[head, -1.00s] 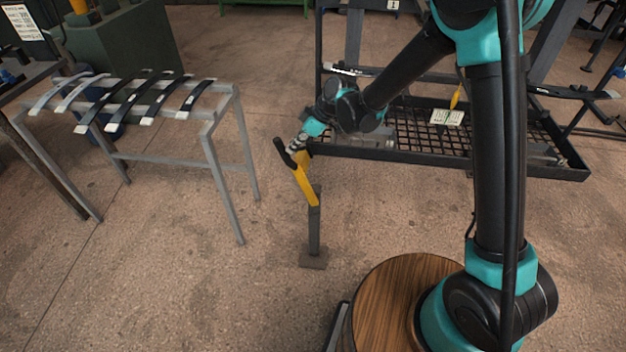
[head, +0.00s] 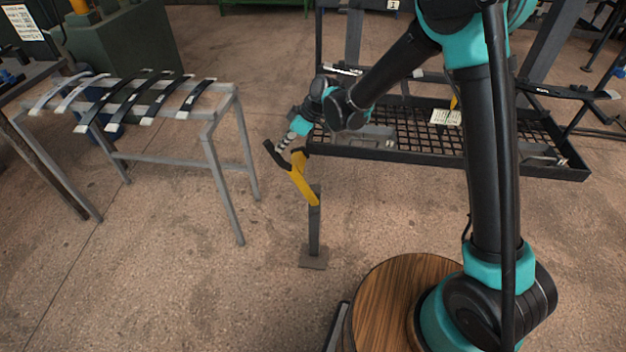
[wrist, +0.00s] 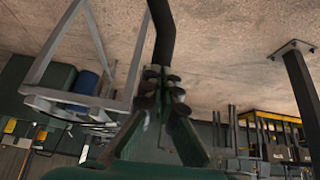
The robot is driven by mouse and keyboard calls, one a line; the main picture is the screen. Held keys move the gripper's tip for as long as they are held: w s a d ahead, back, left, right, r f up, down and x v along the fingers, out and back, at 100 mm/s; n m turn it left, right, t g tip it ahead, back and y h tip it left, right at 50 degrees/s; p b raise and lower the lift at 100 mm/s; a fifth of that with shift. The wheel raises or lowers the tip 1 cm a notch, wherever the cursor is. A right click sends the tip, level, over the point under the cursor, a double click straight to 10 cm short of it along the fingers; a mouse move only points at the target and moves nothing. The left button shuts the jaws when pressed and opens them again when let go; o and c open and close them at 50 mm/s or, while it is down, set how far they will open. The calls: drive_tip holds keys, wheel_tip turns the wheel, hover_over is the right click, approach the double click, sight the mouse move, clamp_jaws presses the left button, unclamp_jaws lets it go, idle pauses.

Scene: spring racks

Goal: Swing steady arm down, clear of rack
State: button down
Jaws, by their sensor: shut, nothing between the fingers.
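The steady arm (head: 303,185) is a yellow bar with dark upper parts. It leans up and to the left from the top of a dark post (head: 314,228) that stands on a small square foot. My gripper (head: 281,148) is at the steady arm's dark upper end, left of the post top. In the wrist view my gripper (wrist: 165,85) has its fingers close together, and a dark bent bar (wrist: 162,35) runs away from them. Whether they touch it is unclear. The rack (head: 455,165) is a black mesh tray frame behind and right of the post, apart from the steady arm.
A grey metal stand (head: 215,115) with several dark and light leaf strips is at the left. A round wooden top (head: 390,300) is in front, beside my arm's base. Floor between stand and post is clear.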

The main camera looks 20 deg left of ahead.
sight(267, 139)
drive_tip(key=shift+s+a, duration=1.4)
drive_tip(key=shift+a, duration=4.35)
drive_tip(key=shift+w+d, duration=0.25)
drive_tip(key=shift+d, duration=0.7)
drive_tip(key=shift+w+d, duration=0.2)
drive_tip(key=shift+d, duration=0.8)
drive_tip(key=shift+w+d, duration=0.25)
drive_tip(key=shift+d, duration=0.7)
